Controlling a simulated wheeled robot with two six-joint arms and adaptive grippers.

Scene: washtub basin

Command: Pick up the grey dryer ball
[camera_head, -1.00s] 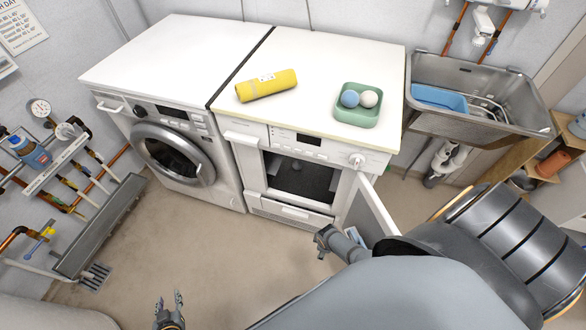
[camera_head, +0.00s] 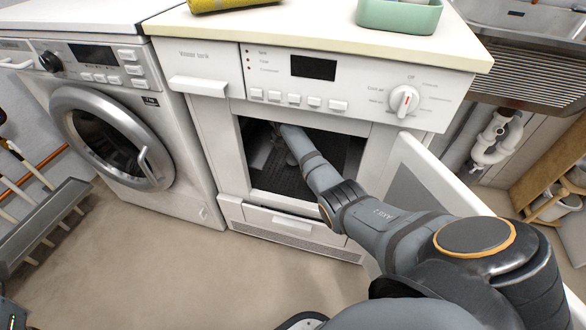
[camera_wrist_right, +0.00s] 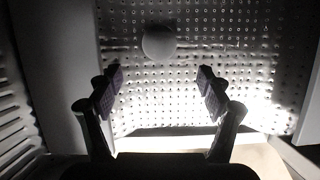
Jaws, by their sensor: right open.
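A round ball, grey in the dim light, is in the right wrist view (camera_wrist_right: 158,43) against a perforated metal surface inside the dryer. My right gripper (camera_wrist_right: 158,88) is open, with its two fingers apart and nothing between them. The ball lies beyond the fingertips, roughly centred between them, not touching either. In the head view my right arm reaches through the open dryer doorway, and the right gripper (camera_head: 278,150) is a dim shape inside. The ball cannot be made out there. A dark piece at the lower left corner seems to be part of my left arm; its jaws are not clear.
The dryer (camera_head: 215,135) has its door (camera_head: 425,180) swung open to the right, beside my arm. The doorway's sides are close around the arm. A green tray (camera_head: 400,15) and a yellow roll (camera_head: 215,4) are on top. A washing machine (camera_head: 110,135) stands at left.

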